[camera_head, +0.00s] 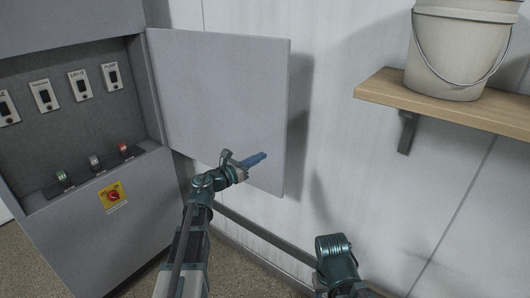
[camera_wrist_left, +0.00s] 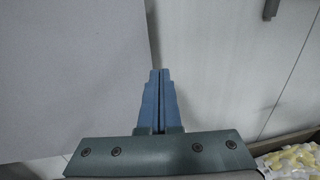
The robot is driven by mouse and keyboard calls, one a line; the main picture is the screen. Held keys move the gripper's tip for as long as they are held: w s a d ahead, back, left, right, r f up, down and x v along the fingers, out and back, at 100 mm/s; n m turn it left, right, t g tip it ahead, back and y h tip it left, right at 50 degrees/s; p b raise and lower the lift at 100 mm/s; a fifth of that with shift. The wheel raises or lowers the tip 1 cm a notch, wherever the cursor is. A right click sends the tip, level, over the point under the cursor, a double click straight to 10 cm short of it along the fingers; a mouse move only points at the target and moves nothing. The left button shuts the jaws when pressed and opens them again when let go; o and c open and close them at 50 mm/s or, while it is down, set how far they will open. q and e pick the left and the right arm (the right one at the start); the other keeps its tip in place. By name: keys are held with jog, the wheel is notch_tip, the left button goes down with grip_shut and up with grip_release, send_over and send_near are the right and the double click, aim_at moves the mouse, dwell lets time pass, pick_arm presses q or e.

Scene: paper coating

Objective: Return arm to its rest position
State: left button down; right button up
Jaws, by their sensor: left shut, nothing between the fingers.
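My left gripper (camera_head: 256,160) is shut and empty, with its blue fingers pointing right in front of the open cabinet door. The fingers also show pressed together in the left wrist view (camera_wrist_left: 159,95). The left arm comes up from the bottom of the head view. The grey door (camera_head: 220,90) is swung open to the right of the cabinet and fills the left of the left wrist view (camera_wrist_left: 70,75). Part of my right arm shows at the bottom centre of the head view, but its gripper is not visible.
The grey cabinet (camera_head: 90,230) has several switches inside, three small levers, and a red knob (camera_head: 113,196) on a yellow plate. A wooden shelf (camera_head: 440,102) with a white bucket (camera_head: 455,50) is on the right wall. A yellow and white patterned thing (camera_wrist_left: 290,160) lies low right in the wrist view.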

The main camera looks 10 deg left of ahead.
pick_arm(q)
jog(key=s+d+f+n+g+y, duration=0.25)
jog(key=s+f+n+y, duration=0.4)
jog(key=n, duration=0.95)
jog(key=s+d+f+n+g+y, duration=0.1)
jog(key=s+f+n+g+y, duration=0.45)
jog(key=n, duration=1.15)
jog(key=s+d+f+n+g+h, duration=0.1)
jog(key=s+d+f+g, duration=0.3)
jog(key=s, duration=0.6)
jog(key=s+d+f+n+g, duration=0.3)
jog(key=s+d+f, duration=0.3)
jog(key=s+d, duration=0.2)
jog(key=shift+s+n+g+h, duration=0.4)
jog(key=shift+s+n, duration=0.2)
jog(key=shift+s, duration=0.45)
jog(key=shift+a, duration=0.1)
